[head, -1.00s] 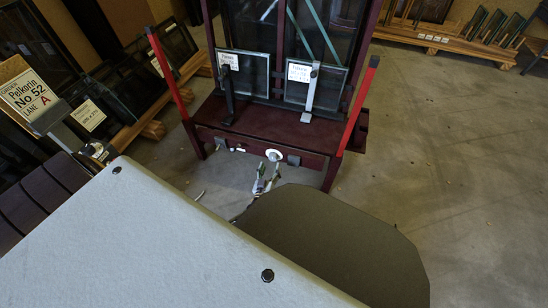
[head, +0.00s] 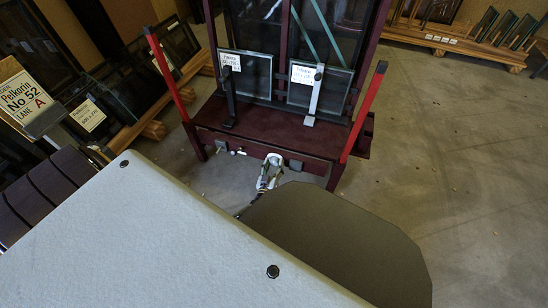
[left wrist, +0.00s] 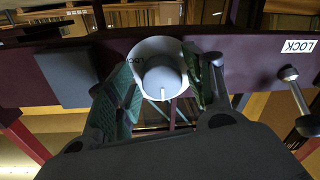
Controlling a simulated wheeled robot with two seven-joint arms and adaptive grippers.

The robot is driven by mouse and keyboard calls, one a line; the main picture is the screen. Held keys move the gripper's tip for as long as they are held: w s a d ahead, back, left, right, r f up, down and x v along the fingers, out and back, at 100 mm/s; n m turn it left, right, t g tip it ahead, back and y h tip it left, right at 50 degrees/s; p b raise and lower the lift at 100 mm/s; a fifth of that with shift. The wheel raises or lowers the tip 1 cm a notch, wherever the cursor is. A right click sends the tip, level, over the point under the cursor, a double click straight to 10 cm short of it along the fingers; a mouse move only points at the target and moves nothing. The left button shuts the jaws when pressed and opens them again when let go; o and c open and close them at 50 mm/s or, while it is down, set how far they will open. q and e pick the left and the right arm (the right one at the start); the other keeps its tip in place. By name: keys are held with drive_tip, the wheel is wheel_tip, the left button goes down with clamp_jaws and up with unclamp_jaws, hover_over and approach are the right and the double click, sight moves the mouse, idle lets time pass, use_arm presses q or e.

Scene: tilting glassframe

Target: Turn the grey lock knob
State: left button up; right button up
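The grey lock knob (left wrist: 163,76), a pale round knob with a rim lettered LOCK, is on the front of the dark red beam (left wrist: 240,62). In the head view the pale knob (head: 273,159) is partly covered by my gripper. My left gripper (head: 268,174) is at the knob. In the left wrist view its green-padded fingers stand one on each side of the knob, with space visible between them below it. The fingers look open; whether either pad touches the knob I cannot tell. My right gripper is not in view.
Red posts (head: 365,112) flank the frame. Two glass panes (head: 318,88) stand above. Floor (head: 460,190) is clear on the right.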

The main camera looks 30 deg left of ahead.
use_arm(q)
drive_tip(key=c, duration=0.7)
drive_tip(key=shift+o, duration=0.2)
drive_tip(key=shift+m, duration=0.3)
drive_tip(key=m, duration=0.5)
drive_tip(key=shift+a, duration=0.1)
drive_tip(key=m, duration=0.5)
drive_tip(key=shift+s+a+m+t, duration=0.1)
drive_tip(key=shift+m+t, duration=0.2)
drive_tip(key=shift+m, duration=0.1)
drive_tip(key=m, duration=0.6)
drive_tip(key=shift+a+m+h, duration=0.1)
drive_tip(key=shift+m+h, duration=0.2)
drive_tip(key=shift+m, duration=0.1)
drive_tip(key=m+h, duration=0.1)
drive_tip(key=m, duration=0.6)
drive_tip(key=shift+r, duration=0.15)
